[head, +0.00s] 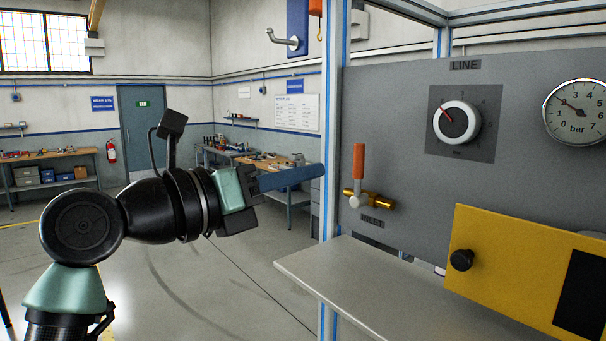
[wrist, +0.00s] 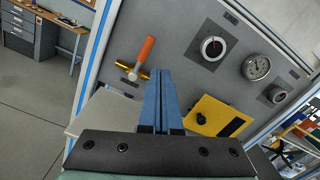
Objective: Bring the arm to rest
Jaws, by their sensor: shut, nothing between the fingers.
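My arm reaches in from the left in the head view, with its elbow bent. My gripper (head: 318,171) points right at the end of it, with long blue fingers. In the wrist view my gripper (wrist: 157,72) has its two blue fingers side by side, shut and empty. It is in the air in front of the grey test panel (head: 400,120). In the head view its tips show just left of the inlet valve (head: 359,178), which has an upright orange handle and a brass body. I cannot tell the distance between tips and panel.
A grey shelf (head: 400,300) juts out below the valve. A yellow cover (head: 500,255) with a black knob is at right. A dial (head: 457,122) and a pressure gauge (head: 577,111) sit above. A blue-edged post (head: 334,120) borders the panel. Floor at left is open.

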